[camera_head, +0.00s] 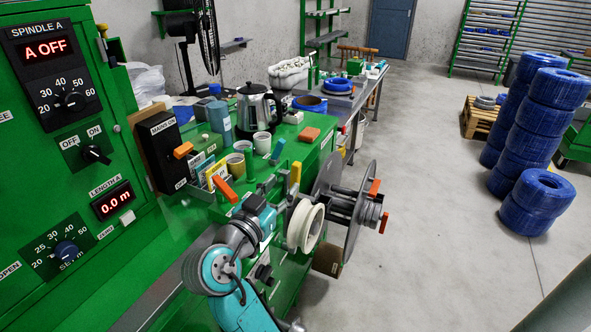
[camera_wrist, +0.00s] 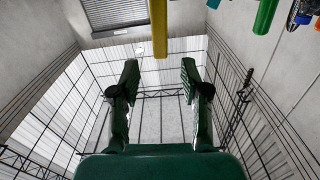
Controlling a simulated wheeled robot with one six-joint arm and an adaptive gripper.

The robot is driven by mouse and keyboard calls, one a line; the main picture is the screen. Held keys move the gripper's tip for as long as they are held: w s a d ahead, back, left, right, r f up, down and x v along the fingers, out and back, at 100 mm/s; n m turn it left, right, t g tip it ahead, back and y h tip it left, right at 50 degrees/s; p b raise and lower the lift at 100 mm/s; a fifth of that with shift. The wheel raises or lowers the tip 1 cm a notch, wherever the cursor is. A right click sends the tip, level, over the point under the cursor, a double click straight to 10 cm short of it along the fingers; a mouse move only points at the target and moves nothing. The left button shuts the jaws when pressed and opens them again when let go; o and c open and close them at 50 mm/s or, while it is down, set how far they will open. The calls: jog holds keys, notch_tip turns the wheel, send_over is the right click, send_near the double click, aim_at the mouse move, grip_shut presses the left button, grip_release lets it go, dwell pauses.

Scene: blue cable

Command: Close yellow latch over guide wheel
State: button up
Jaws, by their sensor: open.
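The yellow latch (camera_head: 295,173) stands upright on the green bench, left of the large grey reel, in the head view. A yellow bar (camera_wrist: 158,28), which looks like the latch, enters the wrist view from the top, centred between the fingers and beyond their tips. My gripper (camera_wrist: 160,72) is open, its two dark green fingers apart with nothing between them. In the head view my teal arm reaches up to the bench just left of the latch; the fingers are small and hard to make out.
A cream spool (camera_head: 306,226) and the grey reel (camera_head: 351,212) with orange handles stand right of my arm. An orange lever (camera_head: 224,189) rises at left. A kettle (camera_head: 255,106) and cups crowd the bench behind. Blue cable coils (camera_head: 537,202) stand on open floor.

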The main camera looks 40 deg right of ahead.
aim_at(294, 172)
jog(key=x, duration=0.8)
jog(key=shift+d+f, duration=0.1)
grip_shut()
